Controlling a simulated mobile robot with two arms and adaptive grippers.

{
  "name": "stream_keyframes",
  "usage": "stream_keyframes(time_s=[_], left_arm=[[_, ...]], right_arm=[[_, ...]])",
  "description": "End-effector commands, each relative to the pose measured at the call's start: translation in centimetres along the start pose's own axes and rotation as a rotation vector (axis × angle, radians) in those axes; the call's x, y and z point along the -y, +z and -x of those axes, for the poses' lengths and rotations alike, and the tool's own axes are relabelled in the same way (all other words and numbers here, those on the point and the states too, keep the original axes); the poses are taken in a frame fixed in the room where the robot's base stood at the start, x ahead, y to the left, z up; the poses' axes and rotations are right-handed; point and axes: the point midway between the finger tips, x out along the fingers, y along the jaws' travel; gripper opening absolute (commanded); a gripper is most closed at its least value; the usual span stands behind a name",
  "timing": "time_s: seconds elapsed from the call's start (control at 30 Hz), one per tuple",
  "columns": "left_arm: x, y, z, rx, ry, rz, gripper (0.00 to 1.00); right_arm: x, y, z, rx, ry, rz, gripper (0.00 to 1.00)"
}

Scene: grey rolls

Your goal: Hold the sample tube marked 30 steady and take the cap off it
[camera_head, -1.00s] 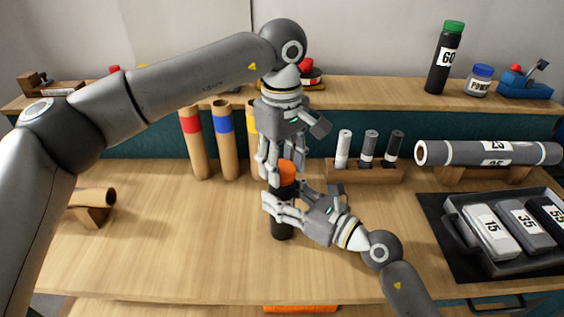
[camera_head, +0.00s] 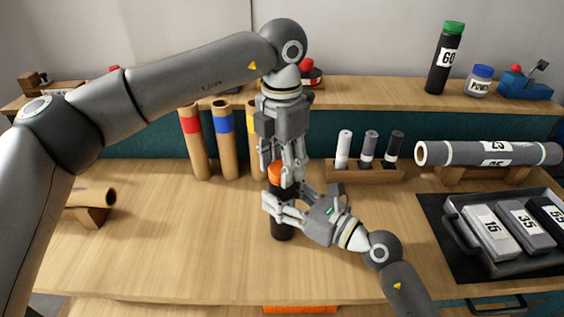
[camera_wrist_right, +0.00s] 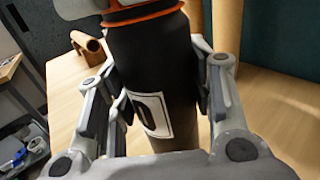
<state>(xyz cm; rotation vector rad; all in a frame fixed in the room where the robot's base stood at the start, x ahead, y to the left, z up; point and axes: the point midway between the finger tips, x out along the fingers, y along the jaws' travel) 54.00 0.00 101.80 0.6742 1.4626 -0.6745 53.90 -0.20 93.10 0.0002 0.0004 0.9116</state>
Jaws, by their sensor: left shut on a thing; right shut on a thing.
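A black sample tube (camera_head: 281,228) stands upright on the table in the middle of the head view. In the right wrist view the tube (camera_wrist_right: 152,62) carries a white label (camera_wrist_right: 152,115), only partly visible, so its number cannot be read in full. My right gripper (camera_head: 281,205) is shut around the tube's body from the right. The orange cap (camera_head: 275,172) sits on top of the tube. My left gripper (camera_head: 283,172) points down from above and is shut on the cap, with its fingers on either side. An orange rim shows at the tube's top in the wrist view.
A rack with three small tubes (camera_head: 366,172) stands behind to the right. A tray (camera_head: 464,248) of labelled blocks and a large grey roll (camera_head: 487,153) lie at the right. Cardboard tubes (camera_head: 228,150) lean at the back. The table's left front is clear.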

Motion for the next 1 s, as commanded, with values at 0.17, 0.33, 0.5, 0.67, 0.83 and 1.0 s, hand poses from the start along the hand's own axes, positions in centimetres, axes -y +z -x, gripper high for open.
stream_keyframes(time_s=[0.17, 0.33, 0.5, 0.67, 0.83, 1.0], left_arm=[[-0.01, -0.01, 0.01, 0.0, 0.001, 0.272, 0.17], [0.0, 0.01, 0.02, 0.0, 0.0, 0.536, 0.17], [0.02, 0.03, 0.03, 0.0, 0.0, 0.8, 0.17], [0.03, 0.05, 0.06, 0.0, 0.0, 1.013, 0.17], [0.04, 0.06, 0.07, 0.0, 0.0, 1.1, 0.17], [0.04, 0.06, 0.07, 0.0, -0.001, 1.102, 0.17]], right_arm=[[0.04, -0.09, 0.02, -0.002, -0.001, -0.001, 0.0], [0.03, -0.09, 0.01, -0.002, -0.001, 0.0, 0.0], [0.03, -0.09, 0.01, -0.002, 0.0, 0.0, 0.0], [0.02, -0.09, 0.01, -0.002, 0.0, 0.0, 0.0], [0.01, -0.09, 0.01, -0.002, 0.0, 0.0, 0.0], [0.01, -0.09, 0.01, -0.002, 0.0, 0.0, 0.0]])
